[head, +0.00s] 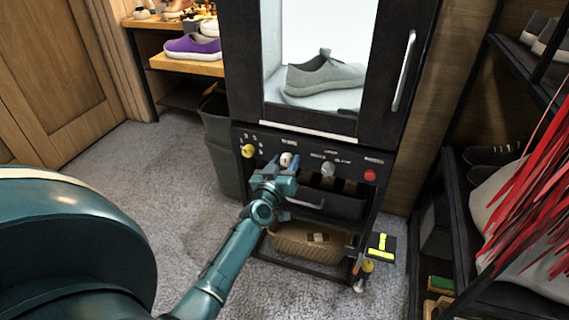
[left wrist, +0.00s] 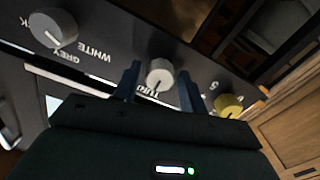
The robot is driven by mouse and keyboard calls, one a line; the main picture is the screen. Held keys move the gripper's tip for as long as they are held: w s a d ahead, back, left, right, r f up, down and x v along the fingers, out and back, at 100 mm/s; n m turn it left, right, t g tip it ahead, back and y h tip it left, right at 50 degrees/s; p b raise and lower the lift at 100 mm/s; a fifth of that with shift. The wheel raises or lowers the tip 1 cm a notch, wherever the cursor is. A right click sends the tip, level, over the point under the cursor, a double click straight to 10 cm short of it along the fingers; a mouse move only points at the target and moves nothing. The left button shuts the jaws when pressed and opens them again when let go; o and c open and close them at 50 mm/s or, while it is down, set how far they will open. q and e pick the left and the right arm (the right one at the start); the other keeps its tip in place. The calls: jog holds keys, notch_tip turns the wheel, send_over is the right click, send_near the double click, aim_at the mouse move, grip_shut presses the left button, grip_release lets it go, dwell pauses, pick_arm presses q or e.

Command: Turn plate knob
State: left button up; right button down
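The plate knob (head: 287,159) is a small white knob on the black control panel of the cleaning cabinet. In the left wrist view the white knob (left wrist: 160,75) sits between my two fingers, with a visible gap on each side, and printed letters starting "TUR" show beside it. My left gripper (head: 277,165) is at the panel; in the left wrist view its fingers (left wrist: 159,84) stand apart, one on each side of the knob. Contact with the knob is not visible. My right gripper is in neither view.
A yellow knob (head: 248,151) is left of the white knob; a grey knob (head: 328,169) and a red button (head: 370,175) are right of it. A grey sneaker (head: 325,75) sits inside the lit cabinet above. A drawer and wicker basket (head: 300,243) are below.

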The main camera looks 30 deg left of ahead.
pick_arm(q)
jog(key=c, duration=0.7)
